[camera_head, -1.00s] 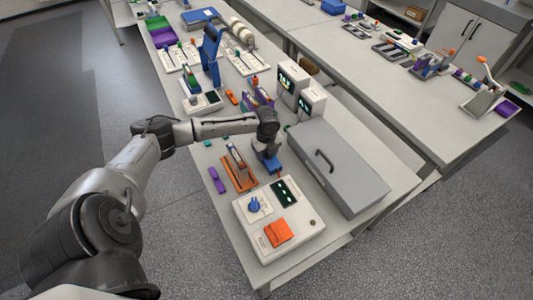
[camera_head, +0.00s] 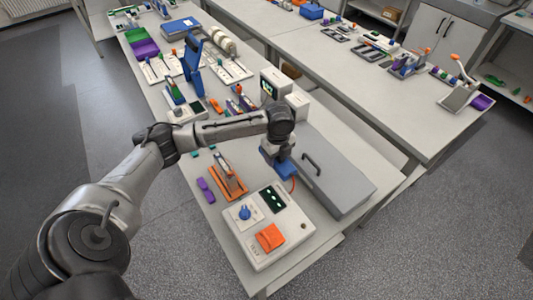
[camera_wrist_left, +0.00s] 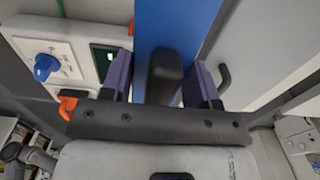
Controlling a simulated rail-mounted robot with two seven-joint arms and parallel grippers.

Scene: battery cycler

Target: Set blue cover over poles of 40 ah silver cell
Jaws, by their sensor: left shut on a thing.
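My left gripper (camera_head: 277,160) is over the bench, between the orange tray and the grey lidded box. It is shut on the blue cover (camera_head: 275,171), which juts out below the jaws. In the left wrist view the blue cover (camera_wrist_left: 178,25) fills the space ahead between the dark fingers (camera_wrist_left: 163,75). A silver-looking cell (camera_head: 226,169) stands in the orange tray (camera_head: 237,192), left of the gripper and apart from it. Its poles and label are too small to make out. My right gripper is not in view.
A white control box with a blue knob (camera_head: 244,212) and orange switch (camera_head: 270,237) sits at the near end. A grey box with a handle (camera_head: 330,180) lies to the right. Purple pieces (camera_head: 205,189) lie left of the tray. A tall blue tool (camera_head: 193,58) stands farther back.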

